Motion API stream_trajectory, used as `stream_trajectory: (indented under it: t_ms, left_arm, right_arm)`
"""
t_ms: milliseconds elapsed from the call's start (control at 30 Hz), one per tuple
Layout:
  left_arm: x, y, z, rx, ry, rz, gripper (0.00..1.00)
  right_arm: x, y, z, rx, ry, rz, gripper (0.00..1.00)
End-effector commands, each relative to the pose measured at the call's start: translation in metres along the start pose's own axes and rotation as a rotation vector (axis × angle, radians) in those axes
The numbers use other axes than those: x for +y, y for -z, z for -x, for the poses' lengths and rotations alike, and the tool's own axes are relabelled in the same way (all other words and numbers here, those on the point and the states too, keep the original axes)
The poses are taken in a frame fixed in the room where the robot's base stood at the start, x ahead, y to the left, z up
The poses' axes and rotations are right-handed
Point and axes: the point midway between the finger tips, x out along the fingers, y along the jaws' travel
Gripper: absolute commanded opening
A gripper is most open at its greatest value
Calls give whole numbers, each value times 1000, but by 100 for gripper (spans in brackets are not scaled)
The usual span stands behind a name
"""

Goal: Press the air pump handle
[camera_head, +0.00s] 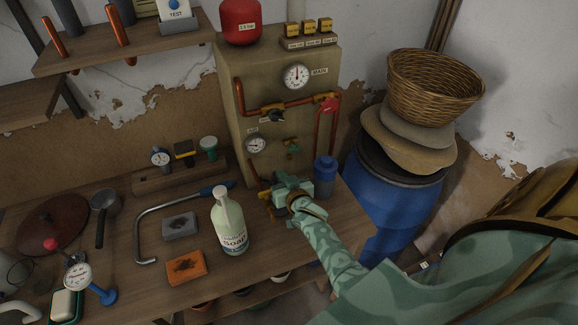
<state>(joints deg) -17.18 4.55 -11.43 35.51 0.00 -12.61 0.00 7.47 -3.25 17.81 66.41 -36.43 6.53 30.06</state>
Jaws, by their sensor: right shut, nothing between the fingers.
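My right gripper (277,189) is teal and shut with nothing in it. Its arm comes in from the lower right, over the workbench. The gripper is low in front of the beige panel box (232,120), beside brass-coloured fittings (266,204) that it partly covers. I cannot tell whether it touches them. A blue cylinder with a lid (326,172) stands just right of the gripper. No part is clearly readable as the air pump handle; it may be hidden behind the gripper. My left gripper is not in view.
A blue barrel (391,205) stands right of the bench.

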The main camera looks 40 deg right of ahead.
Motion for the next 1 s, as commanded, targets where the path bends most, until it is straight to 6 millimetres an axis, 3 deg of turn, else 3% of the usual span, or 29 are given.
stream_trajectory:
  t_ms: [167,400,600,1000]
  left_arm:
    - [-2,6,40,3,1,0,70]
    - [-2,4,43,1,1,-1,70]
    - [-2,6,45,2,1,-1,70]
    - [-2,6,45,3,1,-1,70]
  right_arm:
    - [0,45,4,6,2,0,0]
    - [0,35,60,6,3,0,0]
    - [0,34,90,6,2,-1,0]
    - [0,35,101,8,2,-1,0]
